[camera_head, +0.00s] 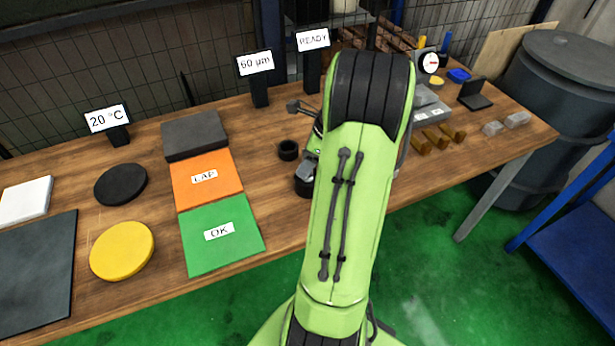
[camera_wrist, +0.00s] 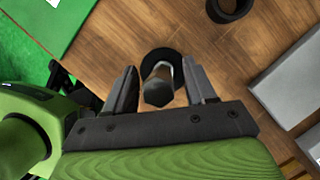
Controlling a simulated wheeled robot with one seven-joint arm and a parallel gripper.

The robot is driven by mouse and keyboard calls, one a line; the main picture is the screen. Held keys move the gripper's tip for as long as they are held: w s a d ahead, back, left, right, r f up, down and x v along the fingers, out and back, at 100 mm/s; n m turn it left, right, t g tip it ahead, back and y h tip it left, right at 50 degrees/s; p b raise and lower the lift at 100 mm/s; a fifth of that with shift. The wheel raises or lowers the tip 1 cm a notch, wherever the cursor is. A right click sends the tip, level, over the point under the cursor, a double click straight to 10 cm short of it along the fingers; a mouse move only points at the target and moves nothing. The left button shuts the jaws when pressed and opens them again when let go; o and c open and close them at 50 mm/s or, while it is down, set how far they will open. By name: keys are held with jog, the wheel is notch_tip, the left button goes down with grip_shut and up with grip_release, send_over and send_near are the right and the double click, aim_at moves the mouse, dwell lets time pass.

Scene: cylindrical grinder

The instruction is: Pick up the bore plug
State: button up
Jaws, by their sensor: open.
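The bore plug (camera_wrist: 158,92) appears to be the grey cylinder in the wrist view, its darker end facing the camera. It rises from a black ring-shaped holder (camera_wrist: 148,62) on the wooden bench. My gripper (camera_wrist: 160,70) is open, with one finger on each side of the plug. A gap shows on the left; on the right the finger looks very close, and I cannot tell whether it touches. In the head view my arm hides the plug; only part of a dark round holder (camera_head: 303,187) shows beside the arm.
A second black ring (camera_head: 288,150) stands close by on the bench (camera_head: 262,190). The orange LAP mat (camera_head: 215,168) and green OK mat (camera_head: 228,250) lie to the left, with a yellow disc (camera_head: 122,250). Grey blocks (camera_wrist: 290,85) lie to the right in the wrist view.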

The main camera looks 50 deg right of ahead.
jog(key=shift+w+f, duration=0.15)
jog(key=shift+f, duration=0.2)
jog(key=shift+r, duration=0.15)
jog(key=shift+c, duration=0.6)
grip_shut()
jog(key=shift+r, duration=0.15)
